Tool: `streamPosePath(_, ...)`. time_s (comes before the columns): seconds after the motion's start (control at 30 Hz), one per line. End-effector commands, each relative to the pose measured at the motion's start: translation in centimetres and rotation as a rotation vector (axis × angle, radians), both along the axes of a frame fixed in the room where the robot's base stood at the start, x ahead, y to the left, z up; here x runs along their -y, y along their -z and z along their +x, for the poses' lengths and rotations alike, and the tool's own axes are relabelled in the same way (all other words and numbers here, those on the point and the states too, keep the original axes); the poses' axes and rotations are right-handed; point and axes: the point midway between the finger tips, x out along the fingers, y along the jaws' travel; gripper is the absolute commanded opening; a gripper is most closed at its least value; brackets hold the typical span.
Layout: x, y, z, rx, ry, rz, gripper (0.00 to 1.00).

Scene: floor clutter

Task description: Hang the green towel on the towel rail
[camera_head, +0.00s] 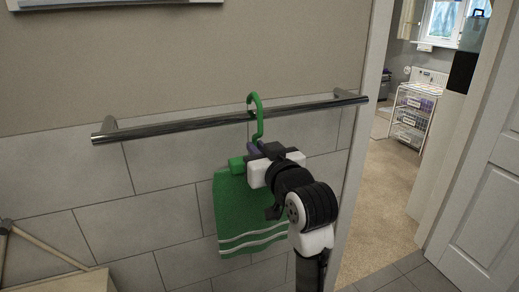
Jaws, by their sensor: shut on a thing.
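The green towel (239,215) has white stripes near its lower edge and hangs down in front of the tiled wall. A green hook (260,122) rises above it, and a green block-like part (237,165) shows at its top left. The metal towel rail (190,125) runs across the wall. The hook's curved top is above the rail and overlaps it in the picture; I cannot tell whether it rests on the rail. My gripper (257,152) is shut on the towel's hanger just below the rail. My arm hides the towel's upper right part.
The rail's end brackets (346,95) join the wall at left and right. A doorway to the right opens onto another room with a white rack (411,116). A white door (487,190) stands at the far right. A wooden frame (45,247) is at lower left.

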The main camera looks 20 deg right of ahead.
Motion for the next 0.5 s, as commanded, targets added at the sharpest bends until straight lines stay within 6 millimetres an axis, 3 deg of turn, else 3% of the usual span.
streamPosePath(0.5, 0.0, 2.0, 0.0, 0.002, 0.001, 0.0, 0.0)
